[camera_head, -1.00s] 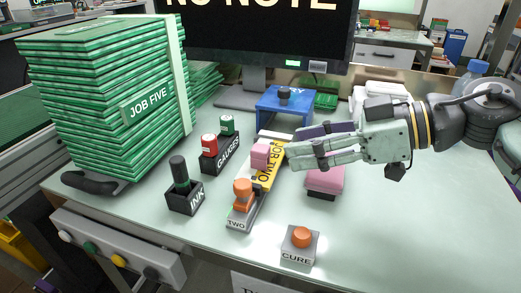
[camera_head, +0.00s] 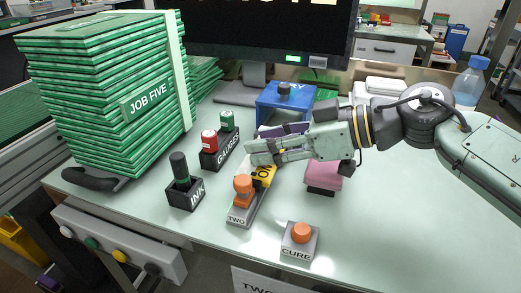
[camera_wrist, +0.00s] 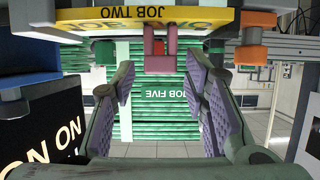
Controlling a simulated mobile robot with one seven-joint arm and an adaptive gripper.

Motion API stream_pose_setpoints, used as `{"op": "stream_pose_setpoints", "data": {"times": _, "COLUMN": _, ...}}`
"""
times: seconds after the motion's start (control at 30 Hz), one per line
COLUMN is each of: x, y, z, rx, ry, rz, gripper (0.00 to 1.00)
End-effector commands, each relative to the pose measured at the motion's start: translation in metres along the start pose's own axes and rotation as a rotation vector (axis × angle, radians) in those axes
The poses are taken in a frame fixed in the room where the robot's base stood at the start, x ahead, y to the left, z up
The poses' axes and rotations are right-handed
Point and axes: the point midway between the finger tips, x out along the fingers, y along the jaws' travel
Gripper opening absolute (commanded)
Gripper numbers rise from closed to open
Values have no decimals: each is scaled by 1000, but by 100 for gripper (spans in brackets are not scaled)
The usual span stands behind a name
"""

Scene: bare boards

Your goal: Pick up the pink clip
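The pink clip (camera_wrist: 160,64) sits at the edge of the yellow JOB TWO board, which the wrist view shows upside down (camera_wrist: 105,20). In that view the clip is centred between the two purple-padded fingers of my gripper (camera_wrist: 162,85), with gaps on both sides. The fingers are apart and hold nothing. In the head view my gripper (camera_head: 256,153) reaches in from the right over the board (camera_head: 264,175), and its fingers hide the clip. I cannot tell exactly how deep the clip lies between the fingertips.
A grey TWO fixture with an orange knob (camera_head: 243,187) is just in front. The GAUGES holder (camera_head: 212,160) and INK holder (camera_head: 184,198) are left, the blue stand (camera_head: 284,103) behind, a pink block (camera_head: 322,174) under my arm, and CURE button (camera_head: 301,236) in front.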

Motion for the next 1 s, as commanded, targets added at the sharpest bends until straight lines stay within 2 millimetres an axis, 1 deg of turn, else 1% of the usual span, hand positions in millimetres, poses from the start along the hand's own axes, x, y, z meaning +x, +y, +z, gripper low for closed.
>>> {"op": "stream_pose_setpoints", "data": {"times": 0.07, "x": 0, "y": 0, "z": 0, "rx": 0, "ry": 0, "rz": 0, "gripper": 33}}
{"op": "stream_pose_setpoints", "data": {"times": 0.4, "x": 0, "y": 0, "z": 0, "rx": 0, "ry": 0, "rz": 0, "gripper": 11}}
{"op": "stream_pose_setpoints", "data": {"times": 0.63, "x": 0, "y": 0, "z": -1, "rx": 0, "ry": 0, "rz": 0, "gripper": 10}}
{"op": "stream_pose_setpoints", "data": {"times": 0.77, "x": 0, "y": 1, "z": -5, "rx": -1, "ry": 0, "rz": -1, "gripper": 10}}
{"op": "stream_pose_setpoints", "data": {"times": 0.87, "x": 0, "y": 4, "z": -14, "rx": -2, "ry": 0, "rz": -5, "gripper": 10}}
{"op": "stream_pose_setpoints", "data": {"times": 0.97, "x": 1, "y": 8, "z": -28, "rx": -4, "ry": -1, "rz": -8, "gripper": 10}}
{"op": "stream_pose_setpoints", "data": {"times": 1.0, "x": 2, "y": 10, "z": -37, "rx": -5, "ry": -1, "rz": -11, "gripper": 10}}
